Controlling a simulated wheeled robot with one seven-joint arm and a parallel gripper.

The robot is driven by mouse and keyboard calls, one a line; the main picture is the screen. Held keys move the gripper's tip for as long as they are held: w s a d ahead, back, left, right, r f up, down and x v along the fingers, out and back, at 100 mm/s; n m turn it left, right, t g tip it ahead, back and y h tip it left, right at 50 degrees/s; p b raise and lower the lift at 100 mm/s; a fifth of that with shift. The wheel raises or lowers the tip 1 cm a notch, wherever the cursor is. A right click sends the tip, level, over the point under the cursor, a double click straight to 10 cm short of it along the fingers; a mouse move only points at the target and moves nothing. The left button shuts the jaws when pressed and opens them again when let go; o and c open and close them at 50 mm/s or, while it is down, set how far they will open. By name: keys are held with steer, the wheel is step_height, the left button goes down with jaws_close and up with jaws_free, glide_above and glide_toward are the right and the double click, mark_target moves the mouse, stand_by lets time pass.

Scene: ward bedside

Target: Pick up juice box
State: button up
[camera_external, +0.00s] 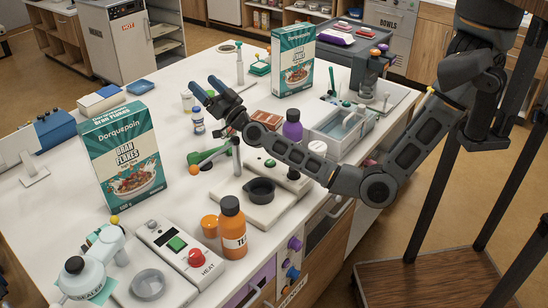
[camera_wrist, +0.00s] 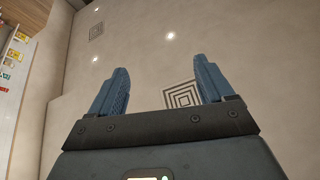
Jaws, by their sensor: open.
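I cannot pick out a juice box for certain in either view. My gripper (camera_external: 205,87) is above the white counter (camera_external: 80,195), left of the middle of the external view, with its fingers tilted up and apart. In the wrist view my gripper (camera_wrist: 160,72) is open, with nothing between its two blue fingers; behind them are only the ceiling and its lights. A small reddish-brown flat box (camera_external: 263,118) lies on the counter to the right of the gripper; I cannot tell what it is.
A green bran flakes box (camera_external: 125,158) stands left of my gripper, another (camera_external: 293,60) behind it. An orange bottle (camera_external: 232,228), a dark pan (camera_external: 261,190) and a heater panel (camera_external: 180,246) are at the front. The left counter has bare patches.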

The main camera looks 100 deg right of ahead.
steer(key=s+d+f+m+g+p, duration=0.1)
steer(key=s+d+f+g+p, duration=0.1)
steer(key=s+d+f+g, duration=0.35)
steer(key=s+d+f+m+g+p, duration=0.1)
steer(key=s+d+f+g+p, duration=0.15)
steer(key=d+f, duration=0.65)
steer(key=shift+n+t+y, duration=0.3)
steer(key=shift+n+y, duration=0.3)
steer(key=shift+n, duration=0.3)
steer(key=shift+w+d+f+b, duration=0.85)
steer(key=shift+w+b, duration=0.1)
steer(key=shift+b, duration=0.1)
steer(key=shift+w+d+f+b, duration=0.75)
steer(key=shift+w+d+b, duration=0.1)
steer(key=shift+w+b, duration=0.15)
steer(key=shift+r, duration=0.1)
jaws_close()
